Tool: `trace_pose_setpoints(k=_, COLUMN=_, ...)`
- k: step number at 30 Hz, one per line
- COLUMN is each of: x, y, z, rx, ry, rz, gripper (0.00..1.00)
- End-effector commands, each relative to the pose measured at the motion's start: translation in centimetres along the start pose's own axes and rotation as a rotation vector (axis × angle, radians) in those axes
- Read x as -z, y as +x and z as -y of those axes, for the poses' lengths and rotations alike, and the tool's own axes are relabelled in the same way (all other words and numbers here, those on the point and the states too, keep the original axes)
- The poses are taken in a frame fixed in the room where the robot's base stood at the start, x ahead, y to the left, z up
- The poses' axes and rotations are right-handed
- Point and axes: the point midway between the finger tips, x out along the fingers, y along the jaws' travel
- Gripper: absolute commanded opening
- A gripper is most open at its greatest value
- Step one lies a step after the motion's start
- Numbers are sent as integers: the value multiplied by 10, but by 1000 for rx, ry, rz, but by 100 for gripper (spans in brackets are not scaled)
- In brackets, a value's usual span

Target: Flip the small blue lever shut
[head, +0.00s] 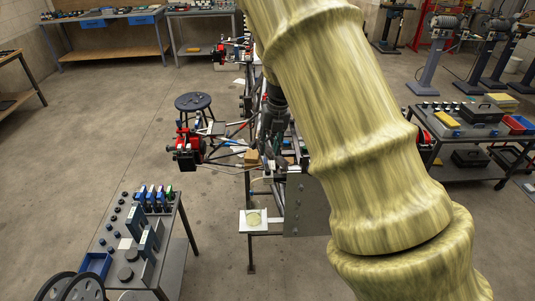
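I cannot make out a small blue lever in the head view; it is too small to tell or hidden behind my arm. The tube chassis (247,153) stands in the middle, a frame of thin dark tubes with red and black parts at its left side. My yellow-green arm covers much of its right side. A dark shape that looks like my gripper (270,148) points down over the middle of the chassis, by the arm's left edge. Its fingers blend into the dark parts behind, so their opening and any contact are unclear.
A table (172,243) with bottles and a blue bin (95,265) stands at the lower left. A round black stool (193,102) stands left of the chassis. A grey plate (306,205) stands at its near end. A loaded cart (470,132) is at right. The left floor is open.

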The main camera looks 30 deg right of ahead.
Motion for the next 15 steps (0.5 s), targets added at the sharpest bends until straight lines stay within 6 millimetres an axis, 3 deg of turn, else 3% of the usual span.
trace_pose_setpoints(k=9, x=0, y=40, z=0, rx=-1, ry=0, rz=-2, gripper=33)
trace_pose_setpoints(k=15, x=0, y=50, z=0, rx=-1, ry=0, rz=0, gripper=33)
